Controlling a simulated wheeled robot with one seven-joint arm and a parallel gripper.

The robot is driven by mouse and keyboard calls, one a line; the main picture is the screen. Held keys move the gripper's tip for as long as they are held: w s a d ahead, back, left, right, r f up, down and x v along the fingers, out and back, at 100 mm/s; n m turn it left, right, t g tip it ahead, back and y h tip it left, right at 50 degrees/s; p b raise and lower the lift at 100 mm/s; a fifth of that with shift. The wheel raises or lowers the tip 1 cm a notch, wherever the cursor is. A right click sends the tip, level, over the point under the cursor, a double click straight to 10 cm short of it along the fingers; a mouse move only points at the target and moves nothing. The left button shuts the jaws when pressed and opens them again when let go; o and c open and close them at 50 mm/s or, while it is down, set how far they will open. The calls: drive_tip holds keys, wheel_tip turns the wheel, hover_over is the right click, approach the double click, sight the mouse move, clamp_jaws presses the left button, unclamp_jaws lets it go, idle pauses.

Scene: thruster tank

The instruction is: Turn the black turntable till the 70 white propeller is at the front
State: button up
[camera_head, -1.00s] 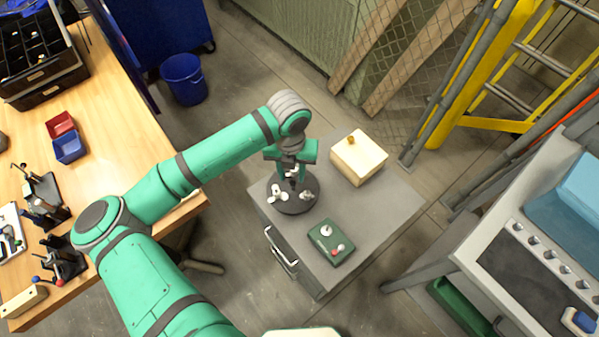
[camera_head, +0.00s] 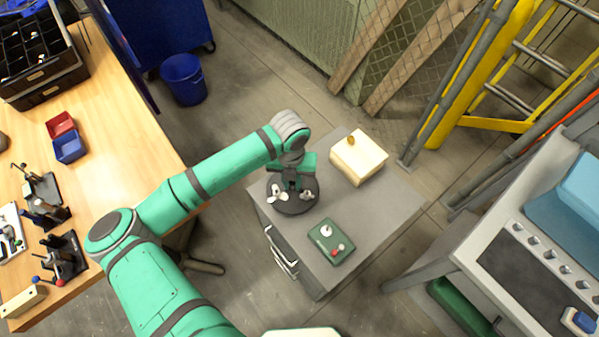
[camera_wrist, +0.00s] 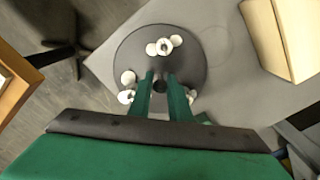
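The black turntable (camera_head: 292,208) is a round dark disc on the grey cabinet's top; it also shows in the wrist view (camera_wrist: 193,65). White propellers sit around its rim: one at the left (camera_head: 277,196) and one at the right (camera_head: 307,195) in the head view. The wrist view shows one at the far side (camera_wrist: 164,45), one at the left (camera_wrist: 127,90) and part of one at the right (camera_wrist: 190,95). I cannot read any numbers. My gripper (camera_wrist: 160,78) is above the disc's middle, its two green fingers apart on either side of a small dark centre knob (camera_wrist: 159,86).
On the grey cabinet top (camera_head: 380,210) stand a cream box with a brass knob (camera_head: 358,158) and a green control box with a red knob (camera_head: 331,242). A wooden workbench (camera_head: 110,130) is at the left, a blue bucket (camera_head: 184,80) behind, a yellow ladder (camera_head: 470,80) at the right.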

clamp_jaws()
drive_tip(key=shift+m, duration=1.7)
drive_tip(key=o, duration=0.6)
unclamp_jaws()
drive_tip(key=shift+c, duration=0.2)
drive_tip(key=shift+r, duration=4.5)
drive_tip(key=shift+d, duration=0.1)
